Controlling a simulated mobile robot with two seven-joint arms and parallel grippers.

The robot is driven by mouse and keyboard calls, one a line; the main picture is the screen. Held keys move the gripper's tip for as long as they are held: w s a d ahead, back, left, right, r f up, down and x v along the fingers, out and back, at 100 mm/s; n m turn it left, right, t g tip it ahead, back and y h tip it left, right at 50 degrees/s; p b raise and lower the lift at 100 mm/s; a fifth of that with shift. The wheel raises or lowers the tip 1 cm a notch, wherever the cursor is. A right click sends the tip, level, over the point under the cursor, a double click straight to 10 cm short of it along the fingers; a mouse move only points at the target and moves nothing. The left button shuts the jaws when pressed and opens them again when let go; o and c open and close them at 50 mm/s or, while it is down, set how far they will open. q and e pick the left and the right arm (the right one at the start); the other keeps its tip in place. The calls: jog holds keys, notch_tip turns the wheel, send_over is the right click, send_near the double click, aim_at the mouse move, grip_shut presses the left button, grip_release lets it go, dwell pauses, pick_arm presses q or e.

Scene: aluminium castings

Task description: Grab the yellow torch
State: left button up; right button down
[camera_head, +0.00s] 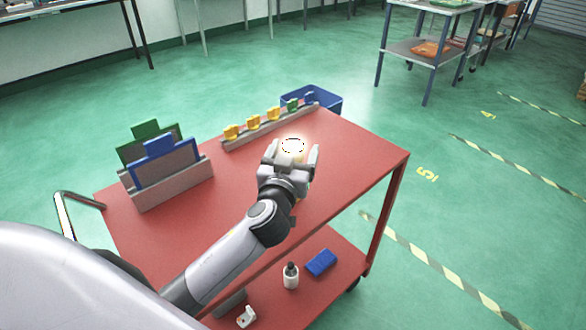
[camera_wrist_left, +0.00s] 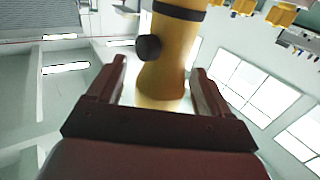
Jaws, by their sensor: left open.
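The yellow torch (camera_wrist_left: 170,50) stands between the spread fingers of my left gripper (camera_wrist_left: 158,88) in the left wrist view. It has a black knob on its side and a dark band further along. In the head view the torch (camera_head: 292,147) shows as a pale body with a bright, glowing ring on top, near the middle of the red cart's top. My left gripper (camera_head: 291,156) is open around it there, with one finger to each side. The gripper hides the torch's lower part. My right gripper is not in view.
On the red cart (camera_head: 370,150), a grey rack (camera_head: 172,184) holds green and blue-framed panels at left. A strip (camera_head: 270,127) with yellow, green and blue pieces lies behind the torch. A blue bin (camera_head: 325,101) is beyond. The cart's right side is clear.

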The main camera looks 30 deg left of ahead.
pick_arm(q)
jog(key=shift+w+a, duration=0.2)
jog(key=shift+w, duration=0.45)
jog(key=c, duration=1.2)
